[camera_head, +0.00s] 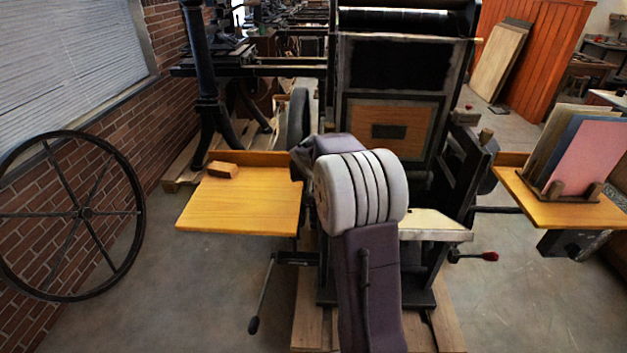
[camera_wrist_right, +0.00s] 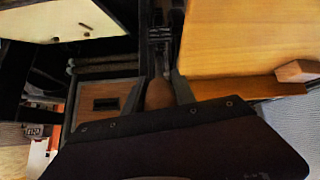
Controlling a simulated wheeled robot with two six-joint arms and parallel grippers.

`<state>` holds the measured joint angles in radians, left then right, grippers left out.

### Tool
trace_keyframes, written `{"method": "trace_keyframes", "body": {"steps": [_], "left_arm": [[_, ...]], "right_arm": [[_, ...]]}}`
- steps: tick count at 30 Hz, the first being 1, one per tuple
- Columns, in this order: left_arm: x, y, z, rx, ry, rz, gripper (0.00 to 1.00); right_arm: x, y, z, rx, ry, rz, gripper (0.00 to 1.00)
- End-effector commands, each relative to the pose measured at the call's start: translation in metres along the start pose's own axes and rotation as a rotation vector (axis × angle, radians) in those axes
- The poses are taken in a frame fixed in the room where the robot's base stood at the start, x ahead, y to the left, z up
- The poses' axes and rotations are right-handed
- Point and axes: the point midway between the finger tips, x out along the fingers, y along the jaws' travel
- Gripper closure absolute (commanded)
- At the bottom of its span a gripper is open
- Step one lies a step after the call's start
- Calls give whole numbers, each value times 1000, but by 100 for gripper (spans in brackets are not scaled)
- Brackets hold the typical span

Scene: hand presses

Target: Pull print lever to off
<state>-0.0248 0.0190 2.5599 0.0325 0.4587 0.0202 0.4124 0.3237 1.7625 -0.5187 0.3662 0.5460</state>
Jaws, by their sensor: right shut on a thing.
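In the right wrist view, my right gripper (camera_wrist_right: 159,78) is shut on a brown, rounded handle (camera_wrist_right: 158,95), which I take to be the print lever's grip. The handle lies between the two dark fingers. The rest of the lever is hard to make out against the dark press parts. In the head view my right arm reaches across the front of the press (camera_head: 389,130) toward its left side. The arm hides most of the gripper and the lever there. My left gripper is not in view.
A wooden board (camera_head: 240,208) with a small block (camera_head: 223,170) stands left of the press. A right-hand board (camera_head: 565,208) holds coloured sheets. A large spoked wheel (camera_head: 86,213) stands by the brick wall.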

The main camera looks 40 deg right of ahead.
Motion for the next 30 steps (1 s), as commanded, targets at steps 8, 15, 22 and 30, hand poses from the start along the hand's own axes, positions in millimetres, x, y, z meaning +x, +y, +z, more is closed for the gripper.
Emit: {"method": "trace_keyframes", "body": {"steps": [8,15,22,30], "left_arm": [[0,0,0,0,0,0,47],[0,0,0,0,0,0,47],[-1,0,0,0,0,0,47],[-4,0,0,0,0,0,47]], "right_arm": [[2,0,5,-2,-12,1,47],[1,0,3,-2,-8,1,47],[-28,-1,1,-3,-3,-1,47],[-80,-1,2,-3,-6,0,47]]}}
